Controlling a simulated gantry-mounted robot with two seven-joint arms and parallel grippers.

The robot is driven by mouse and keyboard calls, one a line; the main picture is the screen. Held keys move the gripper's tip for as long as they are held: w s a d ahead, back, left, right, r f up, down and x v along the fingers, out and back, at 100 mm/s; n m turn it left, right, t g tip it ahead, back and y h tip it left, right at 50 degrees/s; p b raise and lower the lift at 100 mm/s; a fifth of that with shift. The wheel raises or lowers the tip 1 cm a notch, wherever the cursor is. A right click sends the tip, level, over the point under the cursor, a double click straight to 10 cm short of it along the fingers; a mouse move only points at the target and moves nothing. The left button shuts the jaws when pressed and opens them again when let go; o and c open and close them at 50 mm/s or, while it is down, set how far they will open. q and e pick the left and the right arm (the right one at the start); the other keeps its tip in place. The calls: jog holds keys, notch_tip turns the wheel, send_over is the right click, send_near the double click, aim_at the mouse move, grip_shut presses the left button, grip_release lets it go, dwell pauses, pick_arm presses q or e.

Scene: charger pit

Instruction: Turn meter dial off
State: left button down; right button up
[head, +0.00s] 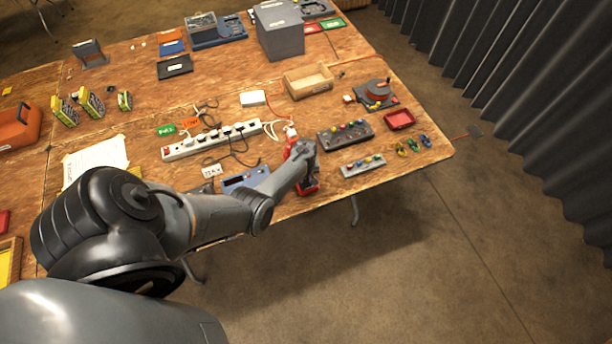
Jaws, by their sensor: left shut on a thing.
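The red meter (313,188) lies near the front edge of the wooden table, mostly covered by my left arm and hand. Only red parts of its body show around the hand. My left gripper (301,162) is down over the meter and shut on its dial. The dial itself and the fingertips are hidden, so I cannot tell which setting it points at. My right gripper is not in view.
A white power strip (212,141) with cables lies left of the meter, and a blue device (245,178) beside it. A dark terminal block (345,135) and a grey one (363,166) lie close on the right.

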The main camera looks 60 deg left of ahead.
pick_arm(q)
jog(key=shift+n, duration=1.2)
jog(key=c, duration=0.9)
grip_release()
jog(key=shift+r+p, duration=1.7)
jog(key=shift+r, duration=3.7)
